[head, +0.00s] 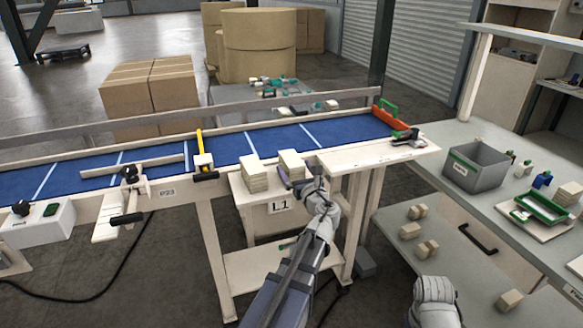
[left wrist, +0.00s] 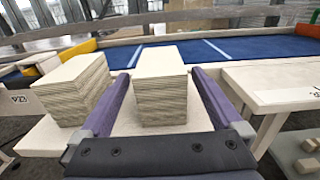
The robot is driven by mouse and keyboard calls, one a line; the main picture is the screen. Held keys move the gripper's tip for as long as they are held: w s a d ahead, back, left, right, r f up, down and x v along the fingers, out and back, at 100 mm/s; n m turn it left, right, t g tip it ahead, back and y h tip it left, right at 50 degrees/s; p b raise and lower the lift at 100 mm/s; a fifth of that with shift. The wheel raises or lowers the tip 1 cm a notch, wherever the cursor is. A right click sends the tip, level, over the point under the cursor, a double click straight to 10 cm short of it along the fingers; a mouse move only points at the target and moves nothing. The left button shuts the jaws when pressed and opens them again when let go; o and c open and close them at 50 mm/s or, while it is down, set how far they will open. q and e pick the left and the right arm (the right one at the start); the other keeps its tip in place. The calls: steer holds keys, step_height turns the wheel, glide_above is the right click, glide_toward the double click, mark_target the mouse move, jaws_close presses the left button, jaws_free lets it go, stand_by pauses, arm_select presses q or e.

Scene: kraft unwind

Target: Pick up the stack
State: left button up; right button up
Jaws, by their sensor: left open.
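Two stacks of pale cut sheets stand side by side on a small cream side table (head: 240,194) labelled L1. My left gripper (head: 301,178) is at the near side of the right stack (head: 291,162). In the left wrist view, this right stack (left wrist: 162,88) stands between the two open purple fingers (left wrist: 160,78), with a gap visible on each side. The left stack (head: 252,172) is just outside the left finger; it also shows in the left wrist view (left wrist: 73,92). Both stacks are upright.
A blue conveyor (head: 225,150) with a pale rail runs behind the stacks. A yellow-handled tool (head: 202,150) sits on its near rail. At the right, a workbench holds a grey bin (head: 476,166) and a green frame (head: 541,208). Small blocks (head: 410,230) lie on its lower shelf.

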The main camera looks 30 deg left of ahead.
mark_target(292, 157)
arm_select(q)
steer(key=x, duration=0.4)
steer(key=shift+r, duration=0.1)
steer(key=shift+d, duration=0.1)
steer(key=shift+c, duration=0.2)
steer(key=c, duration=1.4)
steer(key=shift+c, duration=0.2)
steer(key=shift+r, duration=0.1)
step_height(292, 157, up, 10)
steer(key=p, duration=1)
